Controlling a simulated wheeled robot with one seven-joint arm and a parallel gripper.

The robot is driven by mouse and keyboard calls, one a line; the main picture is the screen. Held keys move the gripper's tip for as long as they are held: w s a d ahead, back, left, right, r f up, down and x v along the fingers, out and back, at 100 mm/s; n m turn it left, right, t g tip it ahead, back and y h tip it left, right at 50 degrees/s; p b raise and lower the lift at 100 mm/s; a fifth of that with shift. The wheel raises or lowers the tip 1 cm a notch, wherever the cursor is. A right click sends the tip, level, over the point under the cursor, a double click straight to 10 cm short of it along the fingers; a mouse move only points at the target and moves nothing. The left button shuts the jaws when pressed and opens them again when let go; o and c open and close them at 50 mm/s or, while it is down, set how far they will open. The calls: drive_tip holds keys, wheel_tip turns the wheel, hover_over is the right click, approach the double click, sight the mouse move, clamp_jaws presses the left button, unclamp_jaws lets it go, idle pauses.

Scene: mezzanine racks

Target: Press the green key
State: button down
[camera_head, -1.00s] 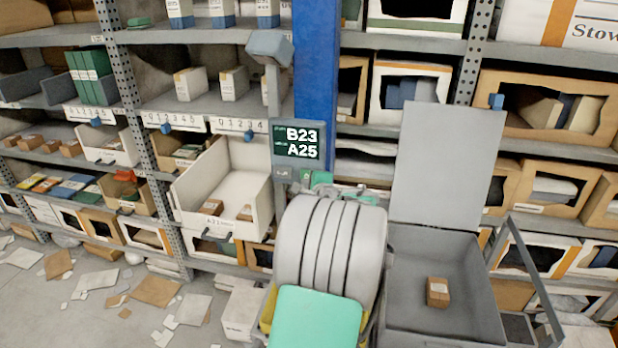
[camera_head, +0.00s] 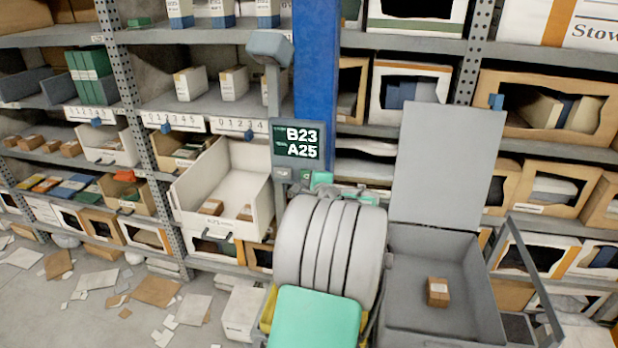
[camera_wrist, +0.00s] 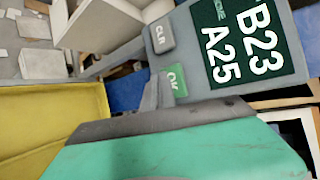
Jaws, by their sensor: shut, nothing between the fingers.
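The green key (camera_wrist: 175,80), marked OK, sits on the grey terminal (camera_wrist: 205,70), below the grey CLR key (camera_wrist: 159,37) in the wrist view. In the head view the green key (camera_head: 305,174) shows small, under the terminal's screen (camera_head: 298,144), which reads B23 and A25. My gripper (camera_wrist: 155,93) is shut and empty, its grey fingers right at the green key and covering part of its edge. I cannot tell whether the fingertips touch the key. In the head view my arm hides most of the gripper.
A blue post (camera_head: 316,80) stands behind the terminal. A white bin (camera_head: 232,185) with small boxes is at its left. An open grey box (camera_head: 420,315) holding a brown carton (camera_head: 437,292) is at the right. Racks fill the back; cardboard scraps (camera_head: 155,291) litter the floor.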

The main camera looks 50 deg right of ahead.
drive_tip(key=shift+w+d, duration=0.1)
drive_tip(key=shift+d, duration=0.05)
drive_tip(key=shift+w+d, duration=0.1)
drive_tip(key=shift+d, duration=0.15)
drive_tip(key=shift+w+d, duration=0.15)
drive_tip(key=shift+d, duration=0.3)
idle(0.8)
drive_tip(key=shift+a, duration=0.1)
drive_tip(key=shift+s+a, duration=0.35)
drive_tip(key=shift+a, duration=0.4)
drive_tip(key=shift+s+a, duration=0.35)
drive_tip(key=shift+a, duration=0.4)
drive_tip(key=shift+s+a, duration=0.3)
drive_tip(key=shift+a, duration=0.45)
drive_tip(key=shift+s+a, duration=0.35)
drive_tip(key=shift+a, duration=0.4)
